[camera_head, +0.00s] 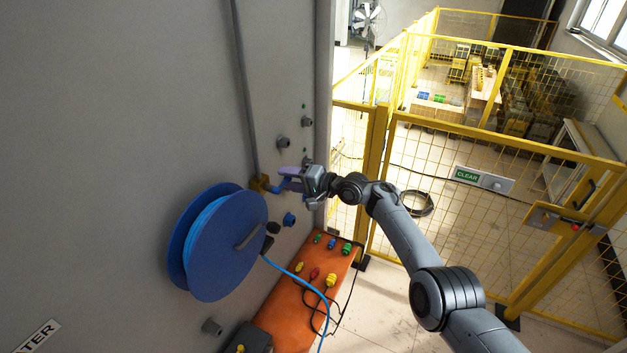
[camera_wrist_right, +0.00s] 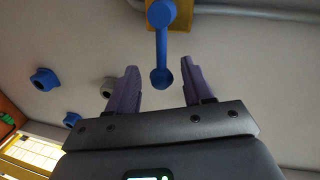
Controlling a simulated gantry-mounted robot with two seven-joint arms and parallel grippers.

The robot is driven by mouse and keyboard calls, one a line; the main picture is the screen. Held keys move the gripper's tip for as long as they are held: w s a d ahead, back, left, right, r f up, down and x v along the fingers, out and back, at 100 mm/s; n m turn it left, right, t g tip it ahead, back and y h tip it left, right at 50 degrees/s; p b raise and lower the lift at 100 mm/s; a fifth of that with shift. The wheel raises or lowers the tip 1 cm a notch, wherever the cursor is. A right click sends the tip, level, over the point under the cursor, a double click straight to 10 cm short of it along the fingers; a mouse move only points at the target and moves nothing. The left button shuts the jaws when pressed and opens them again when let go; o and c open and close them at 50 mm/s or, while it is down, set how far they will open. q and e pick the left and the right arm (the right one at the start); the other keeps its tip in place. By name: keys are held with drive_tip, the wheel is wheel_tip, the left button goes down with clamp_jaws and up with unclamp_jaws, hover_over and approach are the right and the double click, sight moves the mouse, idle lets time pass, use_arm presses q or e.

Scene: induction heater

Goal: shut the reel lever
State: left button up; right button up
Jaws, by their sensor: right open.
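The blue reel lever (camera_wrist_right: 161,47) is mounted on a yellow block (camera_wrist_right: 181,14) on the grey wall in the right wrist view. Its round end hangs between the two purple fingers of my right gripper (camera_wrist_right: 159,72), which is open with a visible gap on each side. In the head view the lever (camera_head: 274,189) is partly hidden by my right gripper (camera_head: 283,180), beside the yellow block (camera_head: 259,183). The big blue reel (camera_head: 226,245) with blue hose is on the wall just below and left of it. My left gripper is not in view.
A grey pipe (camera_head: 245,80) runs down the wall to the yellow block. Blue and grey knobs (camera_head: 289,219) stick out of the wall nearby. An orange panel (camera_head: 284,310) with coloured connectors stands below. A yellow mesh fence (camera_head: 470,190) stands to the right.

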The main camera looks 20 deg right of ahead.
drive_tip(key=p+v, duration=0.1)
drive_tip(key=v, duration=0.8)
drive_tip(key=shift+s+d, duration=0.2)
drive_tip(key=shift+s, duration=0.15)
